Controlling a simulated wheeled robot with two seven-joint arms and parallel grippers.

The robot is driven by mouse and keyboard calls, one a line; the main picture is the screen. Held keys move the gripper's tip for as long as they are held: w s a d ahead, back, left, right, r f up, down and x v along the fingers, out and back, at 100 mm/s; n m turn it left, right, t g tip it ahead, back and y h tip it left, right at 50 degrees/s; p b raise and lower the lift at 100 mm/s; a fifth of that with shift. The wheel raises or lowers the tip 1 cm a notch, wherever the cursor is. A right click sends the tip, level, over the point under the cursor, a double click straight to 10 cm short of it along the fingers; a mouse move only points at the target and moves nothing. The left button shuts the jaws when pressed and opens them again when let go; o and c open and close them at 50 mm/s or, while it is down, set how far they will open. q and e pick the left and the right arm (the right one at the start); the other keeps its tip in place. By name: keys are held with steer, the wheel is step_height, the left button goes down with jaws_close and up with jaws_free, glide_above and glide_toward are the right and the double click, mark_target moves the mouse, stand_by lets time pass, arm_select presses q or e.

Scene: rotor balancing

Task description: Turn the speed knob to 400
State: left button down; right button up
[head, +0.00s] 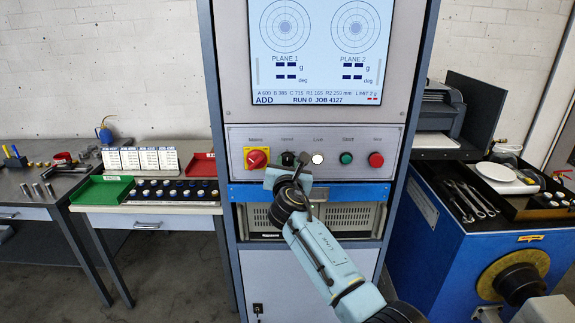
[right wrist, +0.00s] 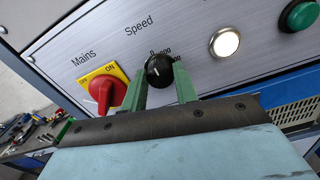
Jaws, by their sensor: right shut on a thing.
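The black speed knob (right wrist: 159,70) is on the grey control panel (head: 330,138), under the label "Speed". It also shows in the head view (head: 287,158), between the red mains switch (head: 256,157) and the white lamp button. My right gripper (right wrist: 160,84) has its two green fingers on either side of the knob and is shut on it. A small white mark shows on the knob's face. Most of the scale numbers around the knob are hidden or too small to read; a "0" and part of a larger number show above it. My left gripper is in neither view.
The lit white button (right wrist: 225,42), a green button (head: 346,158) and a red button (head: 376,160) sit right of the knob. A screen (head: 320,50) is above. A bench with a green tray (head: 102,190) stands left; a blue machine (head: 450,240) stands right.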

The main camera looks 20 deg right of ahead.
steer(key=shift+m, duration=0.3)
steer(key=m+b, duration=0.2)
steer(key=m, duration=0.3)
steer(key=shift+f+m, duration=0.15)
steer(key=shift+m, duration=0.15)
steer(key=m+b, duration=0.2)
steer(key=m, duration=0.3)
steer(key=shift+f+b, duration=0.1)
steer(key=shift+b, duration=0.25)
steer(key=m+b, duration=0.3)
steer(key=m, duration=0.3)
steer(key=shift+m, duration=0.3)
steer(key=m+b, duration=0.2)
steer(key=m, duration=0.3)
steer(key=shift+m+b, duration=0.4)
steer(key=o, duration=1)
steer(key=shift+c, duration=0.2)
